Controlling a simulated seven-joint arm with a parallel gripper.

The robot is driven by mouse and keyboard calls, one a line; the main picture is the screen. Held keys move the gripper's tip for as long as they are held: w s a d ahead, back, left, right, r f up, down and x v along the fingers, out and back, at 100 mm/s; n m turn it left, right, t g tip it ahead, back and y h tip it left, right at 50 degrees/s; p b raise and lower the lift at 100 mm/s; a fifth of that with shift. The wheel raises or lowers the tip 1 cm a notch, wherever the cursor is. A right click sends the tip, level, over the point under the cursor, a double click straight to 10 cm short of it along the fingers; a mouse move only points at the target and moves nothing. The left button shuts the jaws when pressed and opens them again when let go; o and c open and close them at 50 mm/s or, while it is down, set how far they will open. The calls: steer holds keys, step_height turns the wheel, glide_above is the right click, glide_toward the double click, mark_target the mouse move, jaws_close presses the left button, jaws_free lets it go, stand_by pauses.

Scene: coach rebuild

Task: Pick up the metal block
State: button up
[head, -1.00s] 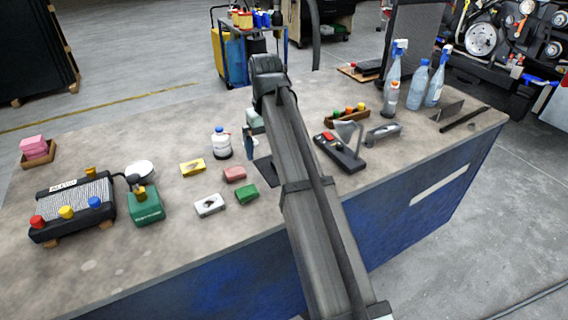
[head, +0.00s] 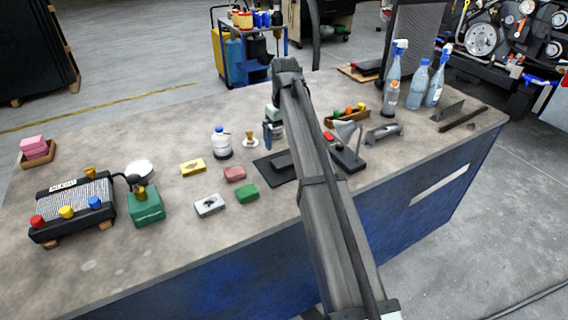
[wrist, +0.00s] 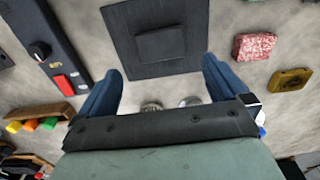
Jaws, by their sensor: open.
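A flat dark grey block (head: 281,160) lies on a black square mat (head: 262,171) near the table's middle, partly beside my arm. In the wrist view the block (wrist: 160,43) shows whole on the mat (wrist: 125,50). It looks like the metal block, though its material is hard to tell. A pale silvery block (head: 209,205) with a dark mark lies farther left. My gripper (wrist: 162,74) points down with two blue fingers apart, nothing held between them. In the head view my gripper (head: 273,132) is above the table, behind the mat, partly hidden by my arm.
Red (head: 235,174), green (head: 247,194) and yellow (head: 193,167) blocks lie left of the mat. A white bottle (head: 221,143) and small knob (head: 250,139) stand behind. A black device with a red button (wrist: 65,82) and spray bottles (head: 392,78) are right of my arm.

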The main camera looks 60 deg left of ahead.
mark_target(284, 160)
steer(key=shift+f, duration=4)
steer(key=c, duration=1.2)
steer(key=shift+c, duration=0.2)
